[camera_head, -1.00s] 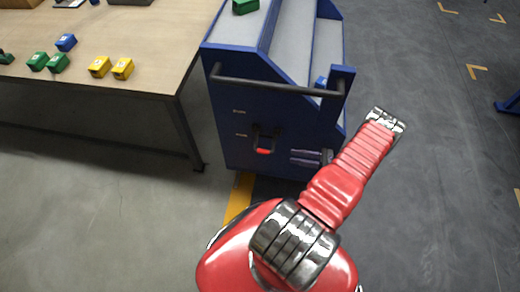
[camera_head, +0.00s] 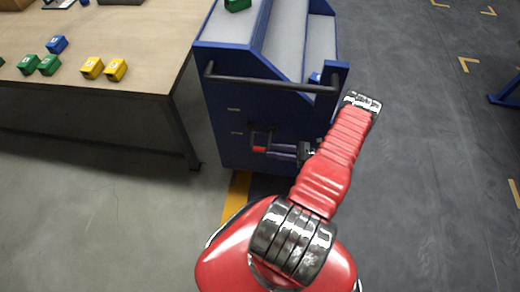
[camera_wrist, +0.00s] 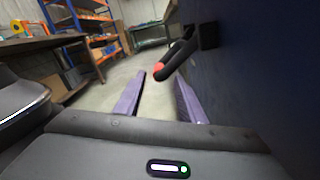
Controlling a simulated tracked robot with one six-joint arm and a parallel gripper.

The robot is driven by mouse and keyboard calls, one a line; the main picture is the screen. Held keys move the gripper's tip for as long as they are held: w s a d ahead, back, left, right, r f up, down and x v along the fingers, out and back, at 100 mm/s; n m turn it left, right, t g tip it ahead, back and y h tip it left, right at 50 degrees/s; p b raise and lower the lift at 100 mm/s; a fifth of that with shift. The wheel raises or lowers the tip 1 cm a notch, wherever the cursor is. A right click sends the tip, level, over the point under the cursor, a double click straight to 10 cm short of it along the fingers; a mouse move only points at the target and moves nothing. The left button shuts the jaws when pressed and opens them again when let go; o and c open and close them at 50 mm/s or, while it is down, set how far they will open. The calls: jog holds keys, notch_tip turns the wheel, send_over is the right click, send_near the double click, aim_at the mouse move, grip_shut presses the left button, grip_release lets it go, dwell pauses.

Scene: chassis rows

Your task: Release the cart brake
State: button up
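The blue cart (camera_head: 222,120) stands in the middle of the head view, its side panel facing me. The brake lever (camera_head: 260,149) on that panel is a dark handle with a red tip, hanging down from its mount. My gripper (camera_head: 271,150) has its purple fingers pointing left, right beside the red tip. In the wrist view, the lever (camera_wrist: 178,57) angles down from the panel, its red tip appearing between the two fingertips. My gripper (camera_wrist: 160,77) is open there, with a gap between the fingers. I cannot tell whether a finger touches the lever.
A dark push bar (camera_head: 270,83) runs across the cart above the lever. A wooden table (camera_head: 140,50) with green, blue and yellow bins stands at the left. The cart panel lies close along the right finger in the wrist view.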

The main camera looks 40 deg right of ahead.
aim_at(267, 150)
jog(key=x, duration=0.6)
jog(key=shift+a, duration=0.1)
jog(key=shift+c, duration=0.2)
grip_shut()
